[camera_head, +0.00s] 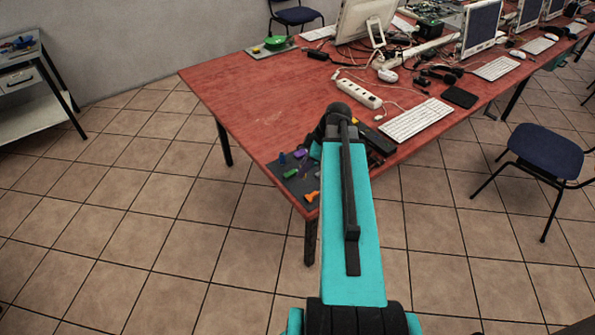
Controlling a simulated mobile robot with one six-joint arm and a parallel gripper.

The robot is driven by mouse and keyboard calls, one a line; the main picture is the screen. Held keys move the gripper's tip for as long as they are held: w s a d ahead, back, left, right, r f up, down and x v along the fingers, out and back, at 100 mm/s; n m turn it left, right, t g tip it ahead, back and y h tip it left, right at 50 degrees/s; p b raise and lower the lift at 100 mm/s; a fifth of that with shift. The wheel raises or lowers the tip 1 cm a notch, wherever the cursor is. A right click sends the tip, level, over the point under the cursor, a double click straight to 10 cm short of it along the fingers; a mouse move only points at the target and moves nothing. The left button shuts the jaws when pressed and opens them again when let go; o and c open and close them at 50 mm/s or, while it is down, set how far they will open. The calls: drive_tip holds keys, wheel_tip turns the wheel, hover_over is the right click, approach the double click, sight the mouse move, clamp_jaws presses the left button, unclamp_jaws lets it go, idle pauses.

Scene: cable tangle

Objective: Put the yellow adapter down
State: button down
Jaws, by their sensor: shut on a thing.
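My arm reaches forward over the near corner of the red table (240,95). Its teal link and dark joint hide my gripper, so its fingers and anything in them are not visible. No other clearly yellow adapter shows near my arm.
Green (291,173), purple and blue small pieces lie on the dark mat. A white power strip (358,93), a keyboard (415,120) and tangled cables lie beyond my arm. The left of the table is mostly bare. A blue chair (545,150) stands at right.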

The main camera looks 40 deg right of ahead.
drive_tip(key=shift+s+d, duration=0.1)
drive_tip(key=shift+d, duration=0.05)
drive_tip(key=shift+f+b, duration=0.85)
drive_tip(key=shift+f, duration=0.65)
drive_tip(key=shift+a+f, duration=0.2)
drive_tip(key=shift+f, duration=0.05)
drive_tip(key=shift+f, duration=0.1)
drive_tip(key=c, duration=1.8)
unclamp_jaws()
drive_tip(key=shift+o, duration=0.2)
drive_tip(key=shift+r, duration=0.2)
drive_tip(key=b+v, duration=0.2)
drive_tip(key=v, duration=0.9)
drive_tip(key=shift+d+r, duration=0.2)
drive_tip(key=shift+r, duration=0.2)
